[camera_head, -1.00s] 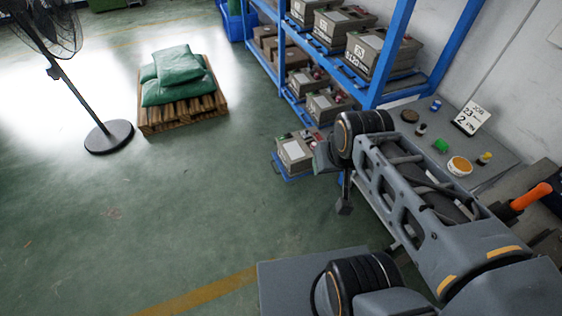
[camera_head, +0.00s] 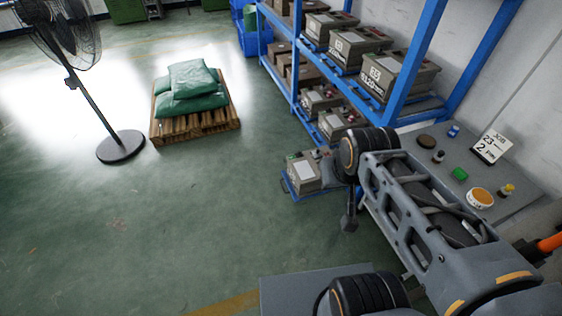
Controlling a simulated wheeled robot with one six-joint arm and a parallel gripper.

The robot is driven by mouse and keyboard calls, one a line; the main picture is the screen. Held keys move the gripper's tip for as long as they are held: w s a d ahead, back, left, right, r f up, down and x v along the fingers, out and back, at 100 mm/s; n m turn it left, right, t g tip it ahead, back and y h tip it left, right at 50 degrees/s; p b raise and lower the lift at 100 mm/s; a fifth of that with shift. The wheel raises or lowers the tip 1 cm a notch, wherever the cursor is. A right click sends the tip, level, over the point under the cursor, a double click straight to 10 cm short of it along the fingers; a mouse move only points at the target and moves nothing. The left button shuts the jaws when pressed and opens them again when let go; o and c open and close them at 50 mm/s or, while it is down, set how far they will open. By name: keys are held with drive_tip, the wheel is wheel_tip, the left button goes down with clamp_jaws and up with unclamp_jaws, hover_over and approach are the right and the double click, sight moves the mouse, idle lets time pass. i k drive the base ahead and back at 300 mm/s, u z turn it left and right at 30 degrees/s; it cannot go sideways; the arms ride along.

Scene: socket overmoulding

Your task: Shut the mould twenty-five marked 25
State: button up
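Several grey-brown box-shaped moulds with white markings stand on a blue rack, among them a mould on the upper shelf (camera_head: 396,74) and another to its left (camera_head: 357,49). Smaller ones stand on the lower shelf (camera_head: 338,122). One more mould (camera_head: 305,174) with a pale label sits low on a blue tray, partly behind my arm. I cannot read a 25 on any of them. The dark end hanging below my arm seems to be my gripper (camera_head: 349,222). It is apart from the moulds, and its fingers are too small to make out.
A grey table (camera_head: 500,165) at right holds a card (camera_head: 491,147), an orange-topped tub (camera_head: 480,198) and small containers. A pallet with green sacks (camera_head: 195,125) and a standing fan (camera_head: 120,147) are at left. The floor between is clear.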

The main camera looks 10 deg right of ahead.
sight(301, 176)
drive_tip(key=u, duration=0.4)
drive_tip(key=i, duration=1.75)
drive_tip(key=u, duration=0.7)
drive_tip(key=i, duration=0.35)
drive_tip(key=z, duration=0.05)
